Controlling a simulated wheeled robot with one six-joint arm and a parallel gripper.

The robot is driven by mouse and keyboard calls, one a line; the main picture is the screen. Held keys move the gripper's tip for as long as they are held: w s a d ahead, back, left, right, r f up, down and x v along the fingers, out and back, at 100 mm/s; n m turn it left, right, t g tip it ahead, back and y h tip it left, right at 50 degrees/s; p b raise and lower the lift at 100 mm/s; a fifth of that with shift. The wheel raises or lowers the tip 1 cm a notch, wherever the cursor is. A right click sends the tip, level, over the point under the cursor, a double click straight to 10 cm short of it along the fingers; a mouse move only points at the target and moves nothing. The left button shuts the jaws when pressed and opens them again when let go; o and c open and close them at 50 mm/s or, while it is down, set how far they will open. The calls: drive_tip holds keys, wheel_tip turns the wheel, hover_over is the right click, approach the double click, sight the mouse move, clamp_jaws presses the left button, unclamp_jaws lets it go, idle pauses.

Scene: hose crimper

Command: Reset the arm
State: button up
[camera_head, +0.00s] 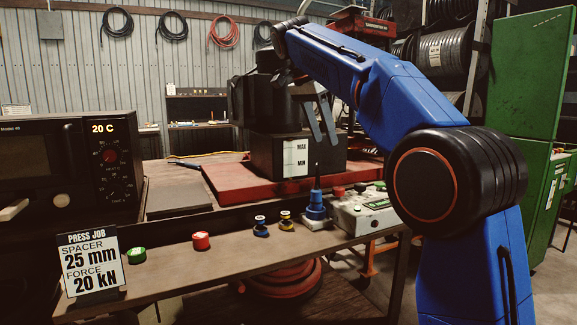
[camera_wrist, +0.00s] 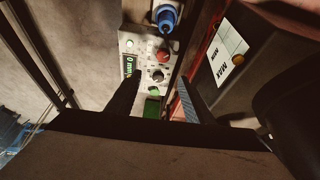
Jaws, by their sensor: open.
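My blue arm reaches in from the right of the head view and bends down over the bench. My gripper (camera_head: 324,138) hangs in front of the black press block, above the control box, with its two grey fingers apart and nothing seen between them. In the wrist view my gripper (camera_wrist: 157,92) shows a dark finger on the left and a blue-grey finger on the right. The control box (camera_wrist: 133,48), with a display, a red knob (camera_wrist: 163,55) and a green button (camera_wrist: 152,107), lies beyond and between the fingers.
The black press block (camera_head: 270,158) with its MAX/MIN label stands on a red base (camera_head: 230,188). A blue fitting (camera_head: 316,207) stands beside the control box (camera_head: 362,212). Several small colored spools line the bench front, near the press job card (camera_head: 92,265). A green cabinet (camera_head: 535,75) stands right.

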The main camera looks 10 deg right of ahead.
drive_tip(key=s+d+f+n+y, duration=0.1)
drive_tip(key=s+d+f+n, duration=0.4)
drive_tip(key=s, duration=0.4)
drive_tip(key=s+d+f+n+t+y, duration=0.1)
drive_tip(key=s+d+f+n, duration=0.1)
drive_tip(key=s+f, duration=0.8)
drive_tip(key=s+d+f+n+t+y, duration=0.1)
drive_tip(key=s+d+f+n, duration=0.1)
drive_tip(key=s+f, duration=0.7)
drive_tip(key=s+d+f+n+t+y, duration=0.1)
drive_tip(key=s+f+n, duration=0.3)
drive_tip(key=s+f, duration=0.6)
wheel_tip(320, 180, down, 4)
drive_tip(key=shift+s+d+f+n, duration=0.25)
drive_tip(key=shift+s+d+n, duration=0.1)
drive_tip(key=shift+d, duration=0.35)
